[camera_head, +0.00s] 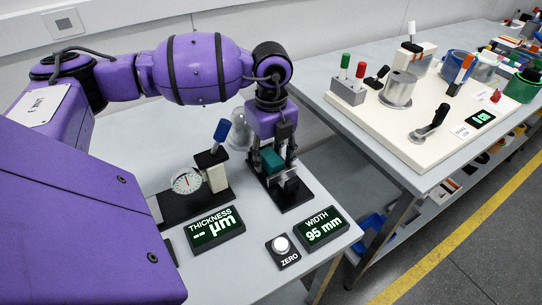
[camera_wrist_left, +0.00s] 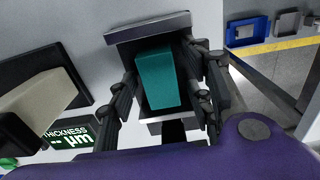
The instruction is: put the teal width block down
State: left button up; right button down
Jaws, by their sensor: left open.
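The teal width block (camera_head: 271,160) sits between the metal jaws of the width gauge on its black base (camera_head: 291,195). In the left wrist view the block (camera_wrist_left: 160,80) lies between two grey metal plates (camera_wrist_left: 148,27). My left gripper (camera_head: 274,168) reaches down over the block. Its fingers are open, one on each side of the block, and a gap shows beside the block in the wrist view. The width display (camera_head: 320,227) reads 95 mm. My right gripper is not in view.
Left of the width gauge stands the thickness gauge with a dial (camera_head: 187,181) and blue-topped lever (camera_head: 221,131). Its display (camera_head: 214,228) shows dashes. A ZERO button (camera_head: 282,245) sits in front. A second table at right holds a cream board (camera_head: 411,148) with a lever and metal cylinder.

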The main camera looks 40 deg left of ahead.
aim_at(271, 156)
pick_arm(q)
notch_tip(271, 156, up, 12)
dwell(0.4)
jog(key=shift+r, duration=0.1)
dwell(0.6)
